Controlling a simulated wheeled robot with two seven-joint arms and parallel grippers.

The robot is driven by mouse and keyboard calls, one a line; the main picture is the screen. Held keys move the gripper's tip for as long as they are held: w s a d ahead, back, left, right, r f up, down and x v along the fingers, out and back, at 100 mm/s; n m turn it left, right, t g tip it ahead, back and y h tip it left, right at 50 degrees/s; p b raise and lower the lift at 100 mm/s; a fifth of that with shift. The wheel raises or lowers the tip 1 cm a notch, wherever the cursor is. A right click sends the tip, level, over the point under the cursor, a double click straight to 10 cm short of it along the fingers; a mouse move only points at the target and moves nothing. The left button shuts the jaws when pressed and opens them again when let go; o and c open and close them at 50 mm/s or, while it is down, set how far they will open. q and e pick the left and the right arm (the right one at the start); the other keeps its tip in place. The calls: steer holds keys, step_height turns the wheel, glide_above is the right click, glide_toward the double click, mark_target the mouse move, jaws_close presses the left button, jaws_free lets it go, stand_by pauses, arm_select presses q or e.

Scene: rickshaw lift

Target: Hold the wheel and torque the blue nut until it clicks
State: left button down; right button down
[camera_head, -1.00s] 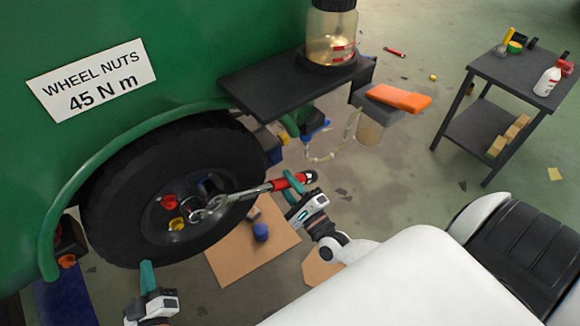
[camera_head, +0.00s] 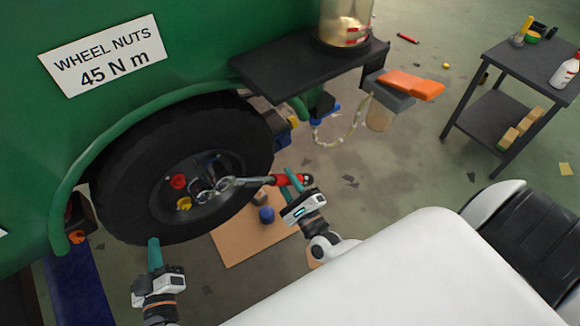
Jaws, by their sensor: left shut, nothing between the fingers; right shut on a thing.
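The black wheel (camera_head: 125,190) sits under the green arch, with a red nut (camera_head: 178,181) and a yellow nut (camera_head: 184,203) on its hub. A silver wrench (camera_head: 245,183) with a red handle reaches from the hub out to the right. My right gripper (camera_head: 294,182) is shut on the red handle near its outer end. My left gripper (camera_head: 154,252) is shut and empty, its teal fingers upright at the tyre's lower edge; I cannot tell whether they touch it. The blue nut cannot be made out clearly around the wrench head.
A sign (camera_head: 105,56) reads "WHEEL NUTS 45 N m". A cardboard sheet (camera_head: 235,240) with a blue cup-like piece (camera_head: 266,214) lies below the wrench. A black shelf (camera_head: 285,72) juts out above right. A grey trolley (camera_head: 520,70) stands at the right; floor between is mostly clear.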

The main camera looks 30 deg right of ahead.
steer(key=shift+a+f+m, duration=0.35)
steer(key=shift+a+m, duration=0.15)
steer(key=shift+a, duration=0.1)
arm_select(q)
steer(key=shift+w+r, duration=0.25)
steer(key=shift+r, duration=0.05)
